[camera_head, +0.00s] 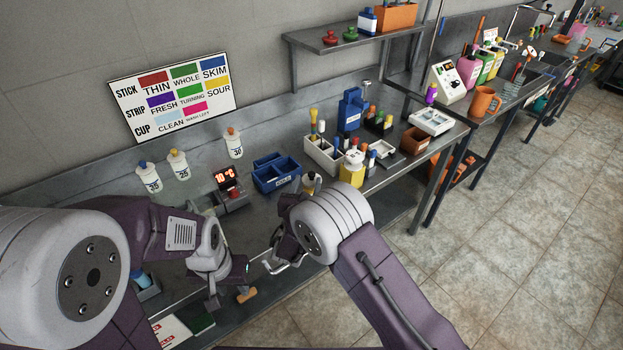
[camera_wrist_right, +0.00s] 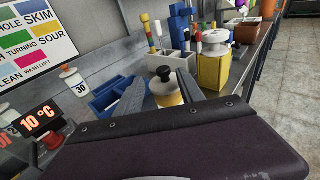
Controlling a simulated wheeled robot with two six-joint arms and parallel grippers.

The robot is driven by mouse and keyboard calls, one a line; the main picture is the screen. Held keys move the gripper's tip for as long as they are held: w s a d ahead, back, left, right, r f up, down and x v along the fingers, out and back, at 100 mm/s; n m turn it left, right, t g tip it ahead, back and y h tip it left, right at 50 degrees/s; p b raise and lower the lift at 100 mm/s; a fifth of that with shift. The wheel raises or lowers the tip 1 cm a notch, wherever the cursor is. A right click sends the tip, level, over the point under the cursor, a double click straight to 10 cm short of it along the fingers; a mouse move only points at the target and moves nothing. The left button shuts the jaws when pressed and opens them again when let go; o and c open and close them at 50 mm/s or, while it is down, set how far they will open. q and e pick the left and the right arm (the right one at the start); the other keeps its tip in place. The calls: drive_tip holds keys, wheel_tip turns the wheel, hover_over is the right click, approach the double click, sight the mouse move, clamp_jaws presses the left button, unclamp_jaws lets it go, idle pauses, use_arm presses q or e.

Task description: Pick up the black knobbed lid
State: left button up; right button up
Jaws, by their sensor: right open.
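The black knobbed lid (camera_wrist_right: 163,74) is a pale disc with a round black knob, on top of a yellowish container (camera_wrist_right: 168,99) in the right wrist view. In the head view the lid (camera_head: 311,178) shows on the bench just behind my right wrist, which partly hides its container. My right gripper (camera_head: 276,252) is open and empty. In the wrist view its two grey fingers (camera_wrist_right: 160,92) stand on either side of the lid's container in the picture, with the lid beyond them. My left gripper (camera_head: 213,292) is low over the bench's front; its jaws are unclear.
A blue bin (camera_head: 277,174) and a red temperature display (camera_head: 228,181) stand left of the lid. A yellow container (camera_head: 352,175) and a white rack (camera_head: 322,154) with several tools crowd its right. White bottles (camera_head: 178,165) stand along the wall.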

sight(311, 178)
drive_tip(key=x, duration=0.4)
drive_tip(key=shift+d+p, duration=0.3)
drive_tip(key=shift+d, duration=0.1)
drive_tip(key=shift+w, duration=0.15)
drive_tip(key=shift+c, duration=0.7)
clamp_jaws()
drive_tip(key=shift+r, duration=0.15)
drive_tip(key=shift+r, duration=0.3)
drive_tip(key=r, duration=0.2)
drive_tip(key=d+r, duration=0.1)
drive_tip(key=shift+r+b, duration=0.4)
drive_tip(key=s+d+r+b, duration=0.1)
drive_tip(key=s+d+r, duration=0.1)
drive_tip(key=d+r, duration=0.4)
drive_tip(key=d, duration=0.4)
drive_tip(key=shift+s+d+r+b, duration=0.15)
drive_tip(key=shift+d+r+b, duration=0.05)
drive_tip(key=shift+d+b, duration=0.1)
